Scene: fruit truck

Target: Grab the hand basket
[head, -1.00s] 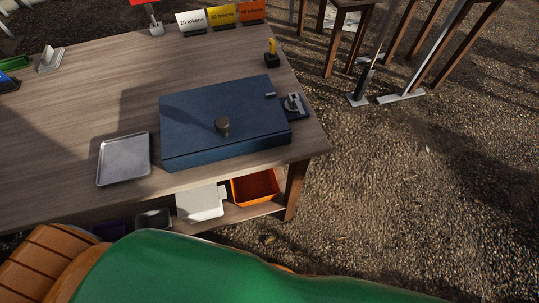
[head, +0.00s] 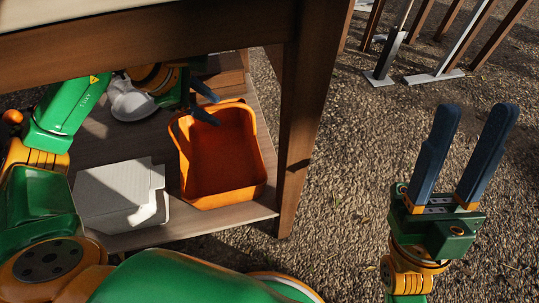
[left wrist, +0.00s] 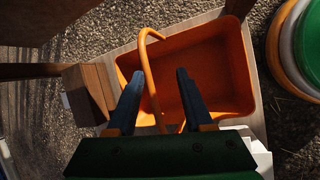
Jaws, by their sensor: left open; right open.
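The hand basket (head: 225,165) is orange and empty, and stands on the low shelf under the table. In the left wrist view the basket (left wrist: 208,75) has its curved handle (left wrist: 149,62) raised, passing between my finger tips as seen from the wrist. My left gripper (head: 216,110) is open at the basket's far left side; it also shows in the left wrist view (left wrist: 160,75). I cannot tell whether a finger touches the handle. My right gripper (head: 477,110) is open and empty, pointing up over the gravel at the right.
A white container (head: 115,190) stands left of the basket on the shelf (head: 160,236). A wooden table leg (head: 305,120) rises just right of the basket, and the tabletop edge (head: 130,35) overhangs. Open gravel (head: 350,180) lies to the right.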

